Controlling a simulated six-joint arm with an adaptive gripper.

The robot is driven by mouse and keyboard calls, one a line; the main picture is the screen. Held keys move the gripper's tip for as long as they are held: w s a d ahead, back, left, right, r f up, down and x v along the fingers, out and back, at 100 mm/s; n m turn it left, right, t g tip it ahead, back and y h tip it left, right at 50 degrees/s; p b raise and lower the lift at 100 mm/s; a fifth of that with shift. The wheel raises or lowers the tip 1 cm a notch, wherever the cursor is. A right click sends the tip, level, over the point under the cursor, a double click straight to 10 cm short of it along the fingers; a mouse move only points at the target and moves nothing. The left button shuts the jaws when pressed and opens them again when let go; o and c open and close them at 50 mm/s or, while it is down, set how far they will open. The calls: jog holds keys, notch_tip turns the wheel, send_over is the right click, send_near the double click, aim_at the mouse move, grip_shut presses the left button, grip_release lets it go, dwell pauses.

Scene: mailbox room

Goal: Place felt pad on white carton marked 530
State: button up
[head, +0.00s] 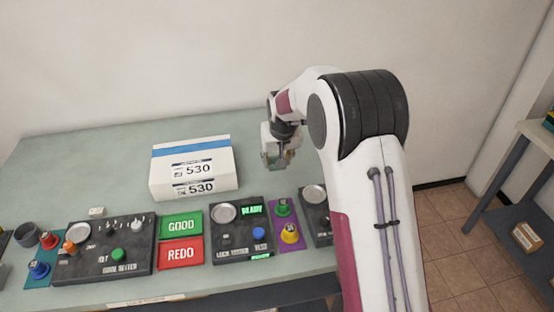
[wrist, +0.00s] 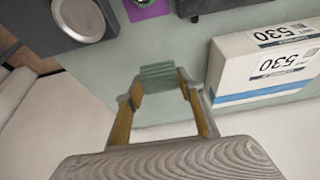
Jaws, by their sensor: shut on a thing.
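The white carton marked 530 (head: 205,168) stands on the table, with a blue stripe across its top and 530 labels on its top and front. It also shows at the right of the wrist view (wrist: 235,82). My gripper (head: 277,160) is above the table, to the right of the carton and apart from it. In the wrist view my gripper (wrist: 162,82) is shut on a small grey-green ribbed piece, which I take as the felt pad (wrist: 158,71). The pad is held between the fingertips and is hard to make out in the head view.
Along the table's front are a black panel with knobs (head: 100,265), a green GOOD tile (head: 181,225), a red REDO tile (head: 180,251), a READY panel (head: 238,240) and a purple mat (head: 287,238) with coloured buttons. The table (head: 80,165) is clear behind and left of the carton.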

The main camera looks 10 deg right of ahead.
jog(key=w+a+r+n, duration=0.25)
jog(key=w+a, duration=0.25)
jog(key=a, duration=0.6)
notch_tip(320, 180, up, 4)
jog(key=n+y, duration=0.2)
send_over(200, 167)
jog(key=s, duration=0.1)
jog(key=shift+s+d+f, duration=0.1)
jog(key=shift+d, duration=0.2)
jog(key=shift+f, duration=0.1)
jog(key=shift+f, duration=1.9)
jog(key=shift+f, duration=2)
jog(key=shift+f, duration=0.1)
